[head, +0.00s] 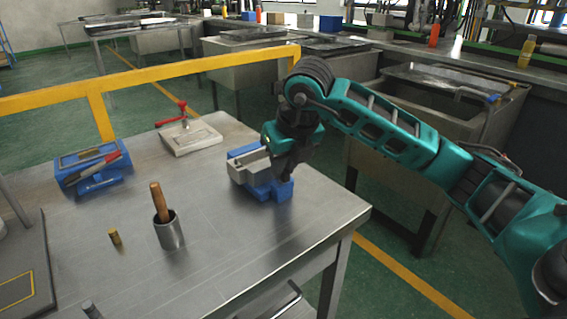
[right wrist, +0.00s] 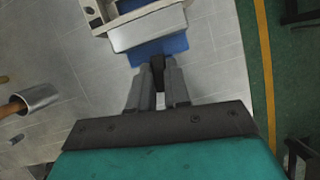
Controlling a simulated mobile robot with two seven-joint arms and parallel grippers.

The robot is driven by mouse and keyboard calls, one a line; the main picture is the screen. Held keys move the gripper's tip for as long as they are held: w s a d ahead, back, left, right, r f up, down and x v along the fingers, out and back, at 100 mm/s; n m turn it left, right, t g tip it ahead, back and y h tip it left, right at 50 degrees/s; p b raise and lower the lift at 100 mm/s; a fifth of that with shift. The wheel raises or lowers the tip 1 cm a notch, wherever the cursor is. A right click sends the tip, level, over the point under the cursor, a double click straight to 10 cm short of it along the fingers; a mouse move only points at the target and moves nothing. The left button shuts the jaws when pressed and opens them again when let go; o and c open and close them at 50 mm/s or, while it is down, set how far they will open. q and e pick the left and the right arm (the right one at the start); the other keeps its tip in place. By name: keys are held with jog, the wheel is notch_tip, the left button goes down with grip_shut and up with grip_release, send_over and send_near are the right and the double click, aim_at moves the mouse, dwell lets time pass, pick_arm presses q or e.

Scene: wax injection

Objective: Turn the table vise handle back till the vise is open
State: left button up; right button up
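The table vise (head: 237,170) is blue with grey metal jaws and sits near the right edge of the steel table. It also shows at the top of the right wrist view (right wrist: 150,30). My right gripper (head: 284,178) is at the vise's right end, pointing down. In the right wrist view its two grey fingers (right wrist: 158,75) close on both sides of a dark upright piece, which appears to be the vise handle (right wrist: 157,70). The handle is mostly hidden in the head view. How wide the jaw gap is cannot be told clearly. My left gripper is out of view.
On the steel table (head: 215,255) stand a metal cup (head: 170,235) with a wooden-handled tool, a small brass cylinder (head: 115,237), a blue tool holder (head: 93,175) and a plate with a red clamp (head: 190,138). A yellow rail (head: 190,68) runs behind the table.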

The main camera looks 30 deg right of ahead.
grip_shut()
